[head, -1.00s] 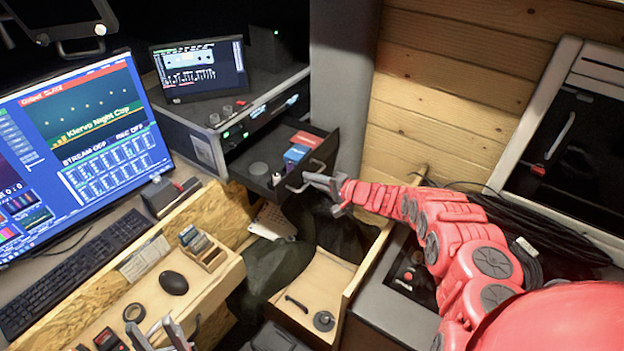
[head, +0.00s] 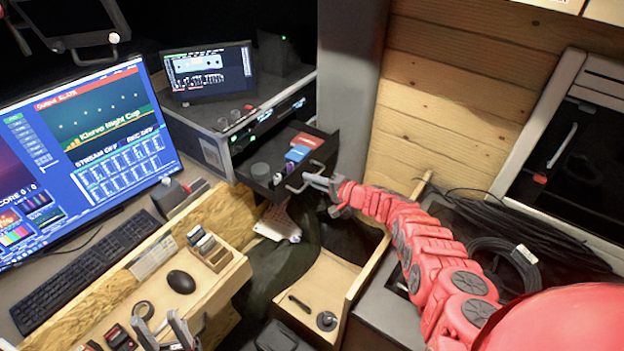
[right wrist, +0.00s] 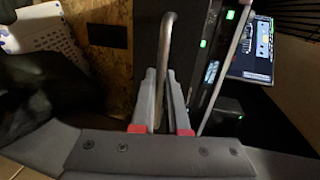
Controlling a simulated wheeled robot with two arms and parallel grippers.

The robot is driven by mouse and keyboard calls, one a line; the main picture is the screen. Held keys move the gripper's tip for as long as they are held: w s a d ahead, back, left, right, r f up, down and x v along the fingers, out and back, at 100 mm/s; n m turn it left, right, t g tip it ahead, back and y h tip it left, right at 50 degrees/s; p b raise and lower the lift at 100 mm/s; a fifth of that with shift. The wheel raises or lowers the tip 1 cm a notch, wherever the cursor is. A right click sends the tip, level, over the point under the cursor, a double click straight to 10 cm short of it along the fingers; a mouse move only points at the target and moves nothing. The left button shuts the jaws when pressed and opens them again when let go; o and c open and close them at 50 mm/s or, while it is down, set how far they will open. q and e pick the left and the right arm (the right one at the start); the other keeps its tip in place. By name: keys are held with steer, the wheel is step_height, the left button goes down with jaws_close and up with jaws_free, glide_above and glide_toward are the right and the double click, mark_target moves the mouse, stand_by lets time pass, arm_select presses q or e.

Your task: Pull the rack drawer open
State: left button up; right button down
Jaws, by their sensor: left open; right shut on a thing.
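The rack drawer (head: 262,182) is a dark tray sticking out of the front of the black rack unit (head: 208,148), so it stands open. A red box, a blue box and small round items lie in it. Its metal bar handle (head: 297,187) is on the drawer front and also shows upright in the right wrist view (right wrist: 166,50). My right gripper (head: 316,183) is shut on this handle, with its two fingers (right wrist: 162,95) on either side of the bar. My left gripper (head: 158,326) is open and empty at the bottom left, over the wooden desk.
A monitor (head: 90,150), keyboard (head: 90,270), mouse (head: 181,282) and tape roll (head: 143,310) are on the desk at left. Below the drawer is an open wooden drawer (head: 330,280). A coiled black cable (head: 505,265) lies at right. A grey post (head: 350,90) stands behind.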

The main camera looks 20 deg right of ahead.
steer(key=c, duration=0.9)
jaws_free()
steer(key=shift+p+v, duration=3)
steer(key=shift+v, duration=5.7)
steer(key=shift+f, duration=0.1)
